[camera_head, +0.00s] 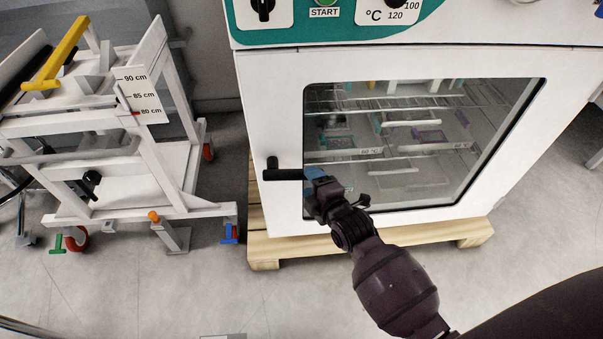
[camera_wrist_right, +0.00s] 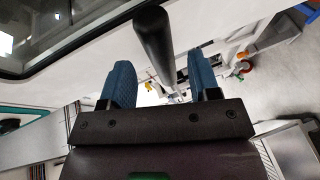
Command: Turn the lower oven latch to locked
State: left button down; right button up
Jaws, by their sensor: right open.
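The black oven latch (camera_head: 284,174) sits low on the left edge of the white oven door (camera_head: 262,125), its bar lying roughly level and pointing right. My right gripper (camera_head: 314,174) is at the bar's right end, with its blue fingers open. In the right wrist view the black latch bar (camera_wrist_right: 155,45) runs between the two blue fingers of the right gripper (camera_wrist_right: 158,72), with space visible on both sides. I cannot tell whether either finger touches it. The bar's right end is partly hidden by the gripper in the head view. My left gripper is not in view.
The oven door looks closed, and its window (camera_head: 420,195) shows racks inside. The oven stands on a wooden pallet (camera_head: 400,243). A white wheeled frame (camera_head: 150,185) with a height scale stands to the left. A floor gap separates it from the oven.

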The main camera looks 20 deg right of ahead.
jog(key=x, duration=0.3)
jog(key=shift+w+f+b, duration=0.15)
jog(key=shift+f+b, duration=0.1)
jog(key=shift+b, duration=0.1)
jog(key=shift+w+a+r, duration=0.1)
jog(key=shift+w, duration=0.5)
grip_shut()
